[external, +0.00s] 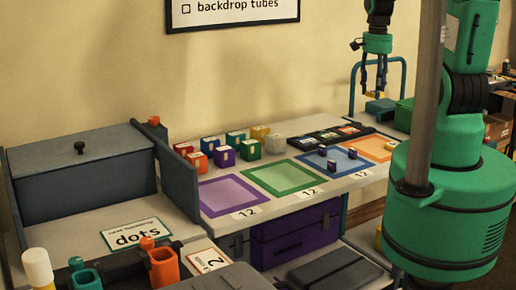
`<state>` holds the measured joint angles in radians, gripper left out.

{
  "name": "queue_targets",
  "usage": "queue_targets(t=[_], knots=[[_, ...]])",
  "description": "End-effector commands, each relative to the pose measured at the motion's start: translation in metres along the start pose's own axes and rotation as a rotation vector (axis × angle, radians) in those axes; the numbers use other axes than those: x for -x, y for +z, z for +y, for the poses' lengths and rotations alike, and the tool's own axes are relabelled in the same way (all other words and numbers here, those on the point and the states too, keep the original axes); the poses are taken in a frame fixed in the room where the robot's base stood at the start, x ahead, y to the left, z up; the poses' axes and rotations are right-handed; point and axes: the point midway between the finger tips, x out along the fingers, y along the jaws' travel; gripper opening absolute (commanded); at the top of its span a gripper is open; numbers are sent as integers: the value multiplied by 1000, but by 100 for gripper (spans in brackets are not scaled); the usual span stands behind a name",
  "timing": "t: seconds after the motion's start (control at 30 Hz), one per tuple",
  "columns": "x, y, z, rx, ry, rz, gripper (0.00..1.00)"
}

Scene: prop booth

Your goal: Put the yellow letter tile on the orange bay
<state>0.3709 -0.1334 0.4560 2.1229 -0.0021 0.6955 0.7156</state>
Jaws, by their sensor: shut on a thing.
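My gripper (376,92) hangs fingers-down at the upper right of the external view, shut on a small yellowish thing that looks like a yellow letter tile. It is mostly hidden between the fingertips, and its letter cannot be read. The orange bay (394,157) is an orange-framed square at the right end of the row of bays. My gripper shows above it in the picture, clear of the counter. Another yellow tile (260,131) stands in the tile group at the back of the counter.
Purple (205,208), green (262,187) and blue (328,174) bays lie left of the orange one. Small dark blocks (352,153) stand on the blue bay. Several coloured tiles and a dark tray (330,136) are behind. A teal rail (405,80) stands near my gripper.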

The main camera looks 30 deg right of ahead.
Motion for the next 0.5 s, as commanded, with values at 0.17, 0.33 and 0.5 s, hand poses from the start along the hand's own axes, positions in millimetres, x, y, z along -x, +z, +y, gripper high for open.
queue_targets(t=[0.17, 0.33, 0.5], knots=[[-2, -4, 22, -40, -1, 1, 26], [-4, -6, 40, -70, 0, 1, 26], [-35, -5, 38, -67, 2, -3, 26]])
